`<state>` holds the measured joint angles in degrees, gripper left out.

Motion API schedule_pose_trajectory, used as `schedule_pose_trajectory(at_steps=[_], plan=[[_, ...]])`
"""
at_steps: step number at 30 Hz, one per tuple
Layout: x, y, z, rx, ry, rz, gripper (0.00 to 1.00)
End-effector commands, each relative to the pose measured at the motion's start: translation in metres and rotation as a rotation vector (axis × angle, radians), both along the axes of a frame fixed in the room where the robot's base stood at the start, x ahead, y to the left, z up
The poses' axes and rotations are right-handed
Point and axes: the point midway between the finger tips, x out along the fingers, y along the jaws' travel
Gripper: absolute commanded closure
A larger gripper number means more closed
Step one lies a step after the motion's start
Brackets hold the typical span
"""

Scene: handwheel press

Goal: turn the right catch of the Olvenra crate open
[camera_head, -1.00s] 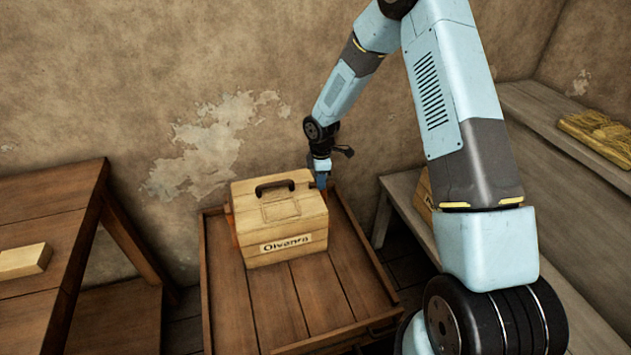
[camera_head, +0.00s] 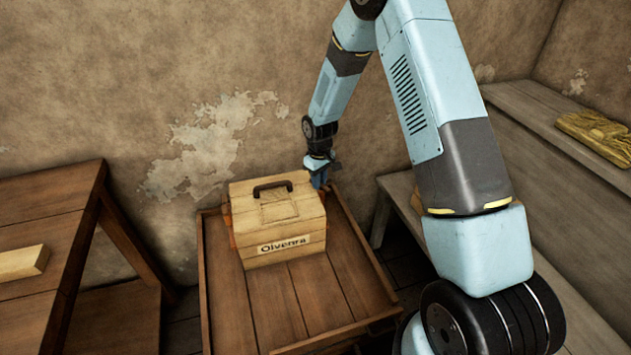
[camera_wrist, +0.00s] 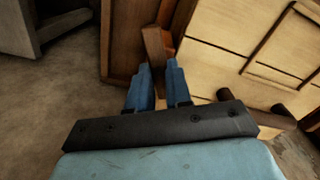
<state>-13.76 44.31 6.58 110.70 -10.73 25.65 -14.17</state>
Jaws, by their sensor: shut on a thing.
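The Olvenra crate (camera_head: 290,219) is pale wood with a dark top handle and a name label on its front. My gripper (camera_head: 319,181) is at the crate's right side, near the back top corner. In the wrist view my blue fingers (camera_wrist: 158,72) are shut on the right catch (camera_wrist: 153,44), a brown bar with an orange part beside it against the crate. The catch is hidden behind my gripper in the head view. An orange left catch (camera_head: 229,224) shows at the crate's left side.
The crate stands on a brown wooden tray-like table (camera_head: 304,300) with raised edges. A wooden table (camera_head: 50,225) with a pale block (camera_head: 22,262) is at left. The wall is close behind.

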Motion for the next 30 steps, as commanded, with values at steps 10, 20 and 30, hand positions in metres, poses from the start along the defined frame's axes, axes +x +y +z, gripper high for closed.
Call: schedule_pose_trajectory(at_steps=[10,20,30], plan=[[-0.0004,0.0031,0.0002,0.002,-0.002,-0.282,1.0],[-0.0001,0.003,0.0003,0.002,-0.002,-0.435,1.0],[-0.0002,0.0032,0.0003,0.002,0.0,-0.474,1.0]])
